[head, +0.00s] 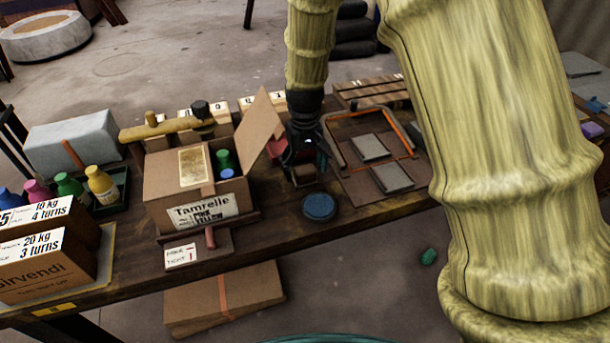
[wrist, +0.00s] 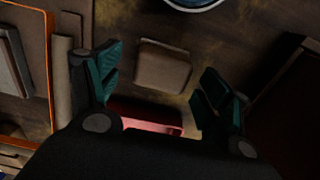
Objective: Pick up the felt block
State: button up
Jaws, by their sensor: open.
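A small brown-grey block with rounded edges, which looks like the felt block (wrist: 163,67), lies on the dark wooden bench. In the wrist view it sits just beyond and between the fingertips of my gripper (wrist: 160,82), with bare wood on both sides of it. My gripper is open and empty, and its teal-padded fingers do not appear to touch the block. In the head view my gripper (head: 304,160) points down over the bench, and the block (head: 303,178) shows only partly beneath it.
A pink-red object (wrist: 145,117) lies close behind the block, partly hidden by my gripper. A blue round lid (head: 319,207) is near the bench's front edge. An open cardboard box (head: 165,192) stands left. A board with grey slabs (head: 392,177) and an orange-edged frame lies right.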

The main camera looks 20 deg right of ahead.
jog(key=shift+f, duration=0.95)
jog(key=shift+c, duration=0.4)
jog(key=c, duration=1.1)
jog(key=shift+c, duration=0.2)
